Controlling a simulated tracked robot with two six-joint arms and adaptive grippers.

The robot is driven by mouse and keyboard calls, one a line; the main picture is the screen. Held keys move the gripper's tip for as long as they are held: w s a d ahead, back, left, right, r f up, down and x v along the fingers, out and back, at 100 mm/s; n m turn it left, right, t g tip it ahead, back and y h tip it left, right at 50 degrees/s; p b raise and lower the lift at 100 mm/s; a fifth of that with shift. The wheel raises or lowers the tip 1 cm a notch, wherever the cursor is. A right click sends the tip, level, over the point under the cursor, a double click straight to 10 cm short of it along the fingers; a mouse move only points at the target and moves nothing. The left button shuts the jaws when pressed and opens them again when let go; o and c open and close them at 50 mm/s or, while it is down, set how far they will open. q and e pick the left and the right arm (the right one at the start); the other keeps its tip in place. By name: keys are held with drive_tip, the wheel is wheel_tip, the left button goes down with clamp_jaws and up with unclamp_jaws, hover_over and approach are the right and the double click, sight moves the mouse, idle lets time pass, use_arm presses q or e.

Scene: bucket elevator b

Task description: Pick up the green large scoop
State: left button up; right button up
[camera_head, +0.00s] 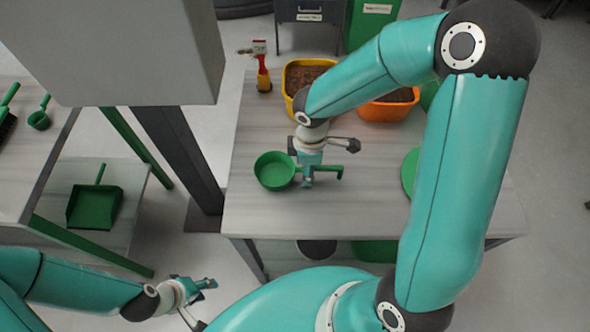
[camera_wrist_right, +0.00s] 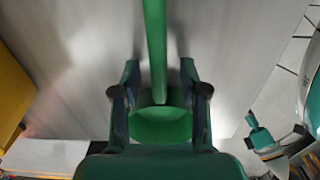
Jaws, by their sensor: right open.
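The green large scoop (camera_head: 273,171) lies on the grey table, its round bowl to the left and its handle pointing right. My right gripper (camera_head: 308,178) is over the handle, close to the bowl. In the right wrist view, the scoop's handle (camera_wrist_right: 155,50) runs between the two spread fingers of my right gripper (camera_wrist_right: 160,92), with a gap on each side. The gripper's base hides part of the bowl in that view. My left gripper (camera_head: 200,301) is low at the front, away from the table, with its fingers apart and empty.
A yellow bin (camera_head: 290,78) and an orange bin (camera_head: 388,110) with brown contents stand at the back of the table. A small green scoop (camera_head: 39,119) is on the left table, and a green dustpan (camera_head: 94,207) lies on a lower shelf.

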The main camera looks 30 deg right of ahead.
clamp_jaws()
drive_tip(key=shift+r, duration=0.15)
wheel_tip(320, 180, up, 20)
idle(0.7)
